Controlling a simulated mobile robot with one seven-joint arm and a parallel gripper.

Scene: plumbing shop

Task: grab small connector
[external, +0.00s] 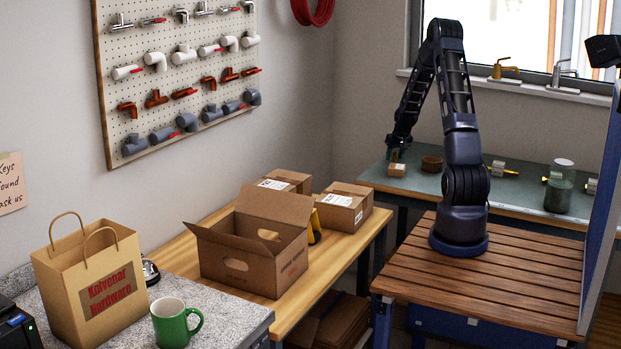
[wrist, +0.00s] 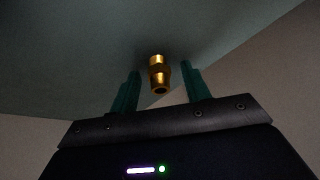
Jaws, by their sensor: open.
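The small connector (wrist: 157,73) is a brass threaded fitting with a hex middle, on the grey-green bench top in the wrist view. My gripper (wrist: 160,70) is open, its two dark green fingers on either side of the connector with a gap visible on both sides. I cannot tell whether the fingertips are level with it in depth. In the external view my gripper (external: 393,151) is low over the left end of the grey-green bench (external: 520,192). I cannot make out the connector there.
A glass jar (external: 560,187) and more fittings (external: 497,168) are farther right. The bench's left edge is near.

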